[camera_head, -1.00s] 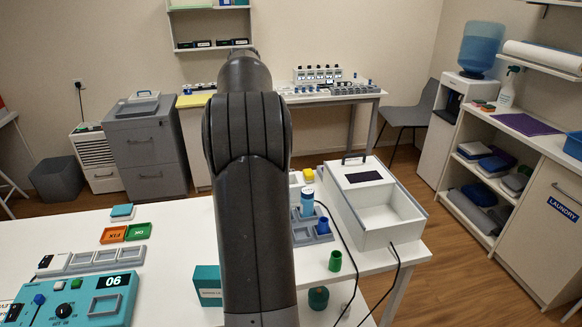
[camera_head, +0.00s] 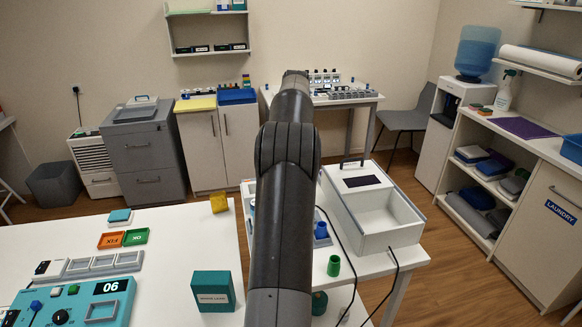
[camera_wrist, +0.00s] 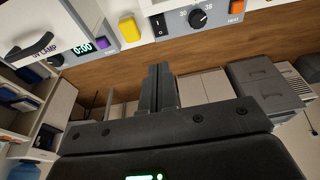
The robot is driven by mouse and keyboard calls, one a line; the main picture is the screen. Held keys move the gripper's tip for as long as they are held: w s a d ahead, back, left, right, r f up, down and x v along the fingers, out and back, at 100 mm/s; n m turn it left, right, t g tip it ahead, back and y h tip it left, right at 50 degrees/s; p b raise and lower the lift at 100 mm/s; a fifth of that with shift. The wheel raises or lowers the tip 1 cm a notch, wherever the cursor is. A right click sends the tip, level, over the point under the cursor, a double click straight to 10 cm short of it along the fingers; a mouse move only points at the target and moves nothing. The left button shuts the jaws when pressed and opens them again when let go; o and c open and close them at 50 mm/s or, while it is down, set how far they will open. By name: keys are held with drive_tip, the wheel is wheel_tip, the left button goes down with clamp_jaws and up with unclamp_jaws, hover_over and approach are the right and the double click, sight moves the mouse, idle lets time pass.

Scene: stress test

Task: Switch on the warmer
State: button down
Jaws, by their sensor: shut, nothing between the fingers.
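In the wrist view a pale device (camera_wrist: 180,28) hangs in from the top edge, partly cut off. Its front has a dark dial (camera_wrist: 198,18) with marks that read about 30 and 38. Left of the dial is a black rocker switch (camera_wrist: 158,25); its position is unclear. This looks like the warmer; in the head view I cannot make it out, and my arm covers part of the table. My gripper (camera_wrist: 160,70) is shut and empty. Its fingertips appear just below the switch in the picture, apart from it.
Left of the device are a yellow block (camera_wrist: 129,28) and a lamp unit (camera_wrist: 70,35) reading 0:00. The head view shows a teal control panel (camera_head: 75,308), a teal box (camera_head: 213,291), a green cup (camera_head: 334,266) and an open white box (camera_head: 375,205).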

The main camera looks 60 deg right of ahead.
drive_tip(key=x, duration=1.2)
drive_tip(key=shift+s+a+f, duration=0.3)
drive_tip(key=shift+a+f, duration=0.05)
drive_tip(key=shift+f, duration=0.65)
drive_tip(key=shift+s+a+f+t+h, duration=0.15)
drive_tip(key=shift+s+f+t+h, duration=0.05)
drive_tip(key=shift+f+t+h, duration=0.2)
drive_tip(key=shift+w+d+r, duration=0.3)
drive_tip(key=shift+w+d, duration=0.2)
drive_tip(key=shift+w, duration=0.05)
